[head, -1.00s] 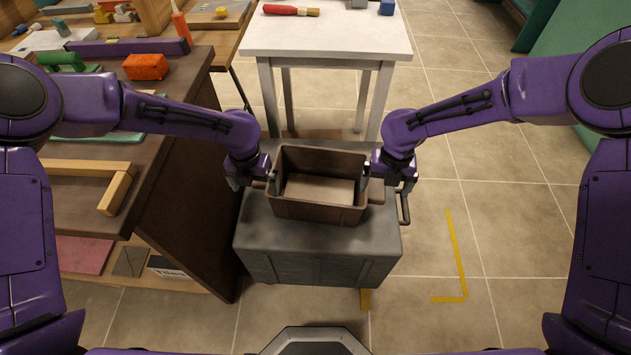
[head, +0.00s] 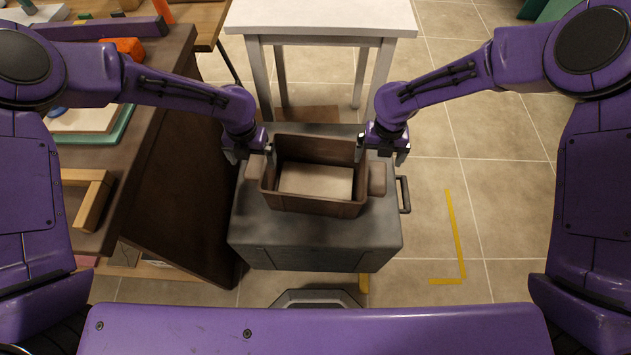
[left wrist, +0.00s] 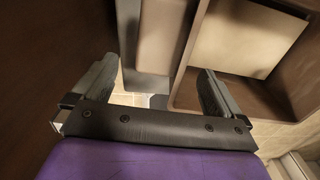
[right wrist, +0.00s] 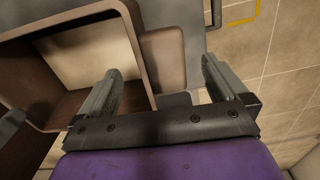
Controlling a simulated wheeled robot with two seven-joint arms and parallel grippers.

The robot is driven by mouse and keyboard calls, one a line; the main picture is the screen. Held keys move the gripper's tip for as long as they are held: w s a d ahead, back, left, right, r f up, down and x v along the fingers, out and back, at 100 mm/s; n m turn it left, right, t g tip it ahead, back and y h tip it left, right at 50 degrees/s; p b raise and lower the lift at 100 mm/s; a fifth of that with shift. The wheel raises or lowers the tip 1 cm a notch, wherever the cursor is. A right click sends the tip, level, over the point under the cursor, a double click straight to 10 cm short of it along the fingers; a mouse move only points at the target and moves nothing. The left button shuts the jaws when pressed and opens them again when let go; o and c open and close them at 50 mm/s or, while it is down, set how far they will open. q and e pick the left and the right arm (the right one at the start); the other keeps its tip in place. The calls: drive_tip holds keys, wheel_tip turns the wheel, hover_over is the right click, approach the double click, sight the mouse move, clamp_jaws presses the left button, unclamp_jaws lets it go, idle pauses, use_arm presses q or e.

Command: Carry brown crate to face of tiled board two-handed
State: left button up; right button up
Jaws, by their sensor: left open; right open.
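The brown crate (head: 313,207), open-topped with a pale inside floor, sits upright on a grey chest (head: 300,245) in the head view. A brown lug (head: 377,178) sticks out on its right side and another on its left. My left gripper (head: 256,152) is open at the crate's left side; in the left wrist view its fingers (left wrist: 160,68) stand either side of the crate's wall and lug. My right gripper (head: 380,150) is open at the right side; in the right wrist view its fingers (right wrist: 160,80) straddle wall and lug likewise. I cannot make out the tiled board.
A white-topped table (head: 320,18) stands behind the chest. A dark workbench (head: 150,130) with wooden pieces is close on the left. Tiled floor (head: 510,210) with a yellow corner mark (head: 455,245) is clear on the right. A green edge (head: 533,9) shows at top right.

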sight(256, 169)
use_arm(q)
wheel_tip(256, 169, down, 8)
drive_tip(key=shift+r, duration=0.25)
use_arm(e)
wheel_tip(256, 169, down, 8)
drive_tip(key=shift+r, duration=0.2)
